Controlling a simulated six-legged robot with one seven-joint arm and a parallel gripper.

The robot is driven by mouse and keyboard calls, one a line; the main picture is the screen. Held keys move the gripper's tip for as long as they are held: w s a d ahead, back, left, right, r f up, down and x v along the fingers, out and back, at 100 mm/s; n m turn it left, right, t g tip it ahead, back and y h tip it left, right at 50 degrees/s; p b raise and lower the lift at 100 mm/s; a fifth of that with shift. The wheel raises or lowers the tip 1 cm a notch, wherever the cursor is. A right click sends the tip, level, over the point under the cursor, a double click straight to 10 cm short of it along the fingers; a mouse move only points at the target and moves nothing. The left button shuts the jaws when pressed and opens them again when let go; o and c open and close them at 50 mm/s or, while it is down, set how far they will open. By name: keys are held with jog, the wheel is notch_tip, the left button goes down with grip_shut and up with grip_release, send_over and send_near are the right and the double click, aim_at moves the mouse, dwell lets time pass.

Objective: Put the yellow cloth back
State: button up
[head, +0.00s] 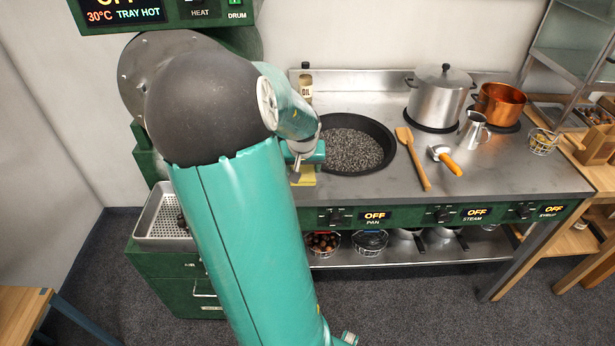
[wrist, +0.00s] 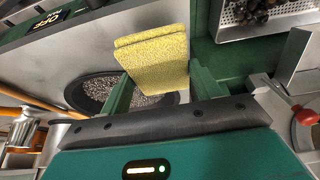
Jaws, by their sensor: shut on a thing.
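The yellow cloth (wrist: 152,60) is a folded, rough-textured pad, held between the two green fingers of my gripper (wrist: 160,78) in the wrist view. Its upper part sticks out past the fingers. In the head view a small yellow strip of the cloth (head: 304,180) shows below my gripper (head: 306,160), at the counter's front-left edge beside the black pan. My arm hides much of the area around it. I cannot tell whether the cloth touches the counter.
The black pan (head: 378,145) holds dark gravel-like grains. An oil bottle (head: 305,85) stands behind it. A wooden spatula (head: 413,158) and an orange-handled tool (head: 446,158) lie to the right. A perforated tray (head: 160,216) is at left. Bare counter (head: 500,172) lies front right.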

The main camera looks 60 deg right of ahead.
aim_at(308, 167)
jog(key=d+f, duration=0.2)
jog(key=shift+s+d+f, duration=0.1)
jog(key=shift+s+f, duration=0.25)
jog(key=shift+f, duration=0.05)
jog(key=shift+w+f, duration=0.1)
jog(key=shift+f, duration=1.3)
jog(key=o, duration=0.8)
jog(key=shift+f, duration=0.1)
jog(key=shift+o, duration=0.4)
jog(key=v, duration=1)
jog(key=shift+r, duration=0.35)
jog(key=shift+a+r, duration=0.45)
jog(key=shift+r, duration=0.25)
